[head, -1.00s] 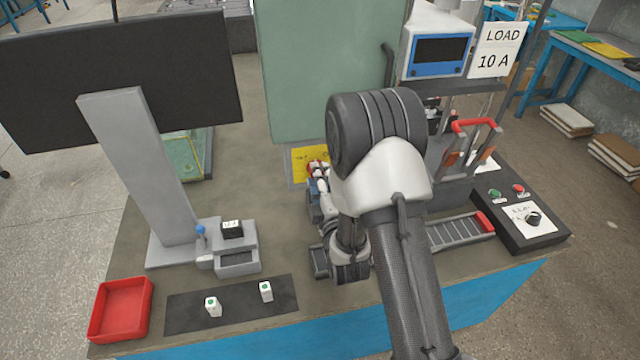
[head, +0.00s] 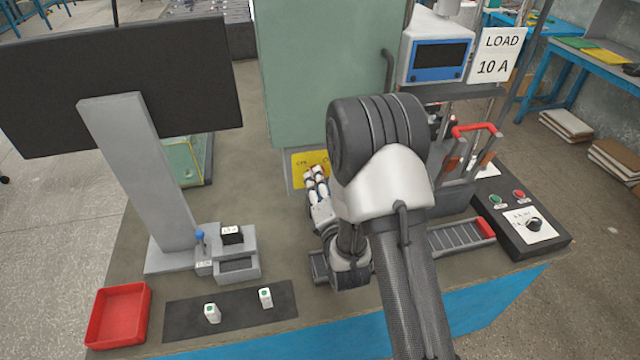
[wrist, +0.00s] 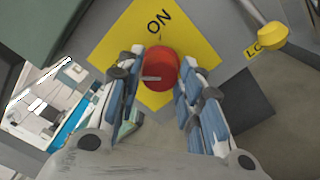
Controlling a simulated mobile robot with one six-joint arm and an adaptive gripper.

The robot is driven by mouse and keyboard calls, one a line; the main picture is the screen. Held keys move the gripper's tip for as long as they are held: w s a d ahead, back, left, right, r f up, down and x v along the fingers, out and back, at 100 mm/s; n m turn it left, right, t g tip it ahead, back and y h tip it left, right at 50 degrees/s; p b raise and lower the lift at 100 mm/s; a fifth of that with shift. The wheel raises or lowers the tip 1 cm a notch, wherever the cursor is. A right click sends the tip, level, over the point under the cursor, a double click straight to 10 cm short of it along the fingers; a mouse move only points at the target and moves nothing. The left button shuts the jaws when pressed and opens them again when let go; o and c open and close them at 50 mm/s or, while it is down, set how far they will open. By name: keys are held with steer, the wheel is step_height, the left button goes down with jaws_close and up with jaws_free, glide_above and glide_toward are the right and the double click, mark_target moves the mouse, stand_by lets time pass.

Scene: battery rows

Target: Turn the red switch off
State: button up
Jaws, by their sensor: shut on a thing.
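The red switch (wrist: 160,69) is a round red knob with a pale pointer bar, set on a yellow plate (wrist: 198,50) marked ON. In the wrist view my gripper (wrist: 160,75) has one finger on each side of the knob and is shut on it. The pale bar lies roughly across the picture, pointing left, while the ON mark is above the knob. In the head view my gripper (head: 316,175) is in front of the yellow plate (head: 302,162) at the foot of the green cabinet. The knob itself is hidden there.
A yellow ball-ended lever (wrist: 273,36) stands right of the plate. The green cabinet (head: 320,80) rises behind my gripper. A monitor (head: 120,80) stands left, a control box with buttons (head: 505,235) right. A red tray (head: 118,345) and two small white batteries are at the front left.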

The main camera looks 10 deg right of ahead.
steer(key=shift+r+n, duration=0.1)
steer(key=shift+n, duration=0.2)
steer(key=o, duration=1.1)
steer(key=shift+c, duration=0.2)
steer(key=shift+s, duration=0.1)
steer(key=s, duration=0.7)
steer(key=shift+s, duration=0.15)
